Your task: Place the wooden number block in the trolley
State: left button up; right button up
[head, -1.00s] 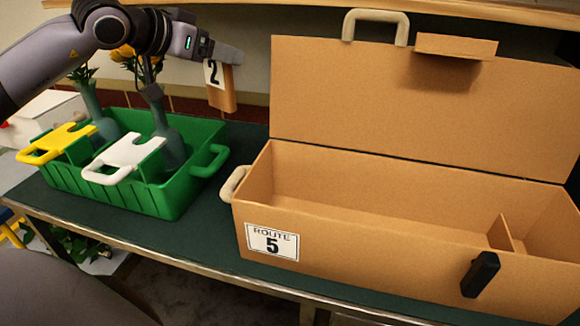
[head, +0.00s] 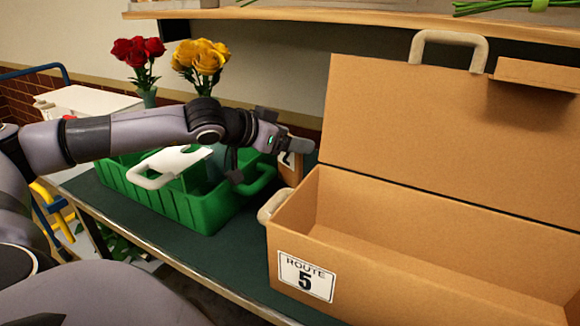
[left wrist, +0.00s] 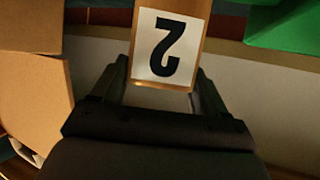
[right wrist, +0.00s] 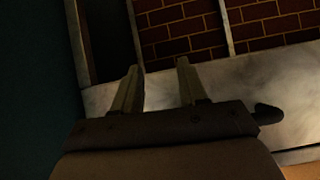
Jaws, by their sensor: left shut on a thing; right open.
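The wooden number block, with a black 2 on a white label, shows partly in the head view (head: 290,167) and upside down in the left wrist view (left wrist: 171,48). My left gripper (head: 297,146) is shut on it, between the green tote and the cardboard case. The gripper hides part of the block, and I cannot tell how high it is above the table. My right gripper (right wrist: 159,88) is open and empty in the right wrist view. A blue rail (head: 38,72) at the far left may belong to the trolley; I cannot tell.
The green tote (head: 207,212), with a white-handled piece (head: 168,164), stands on the dark table (head: 170,246). The open cardboard case (head: 400,290), marked Route 5, stands at right. Red roses (head: 138,52) and yellow roses (head: 202,56) rise behind my left arm. A shelf runs above.

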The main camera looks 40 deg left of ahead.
aim_at(286, 161)
pick_arm(q)
jog(key=shift+f+b, duration=0.8)
jog(key=shift+f, duration=1.75)
jog(key=shift+f, duration=0.1)
jog(key=o, duration=0.9)
jog(key=shift+f, duration=0.1)
jog(key=o, duration=0.4)
jog(key=shift+o, duration=0.2)
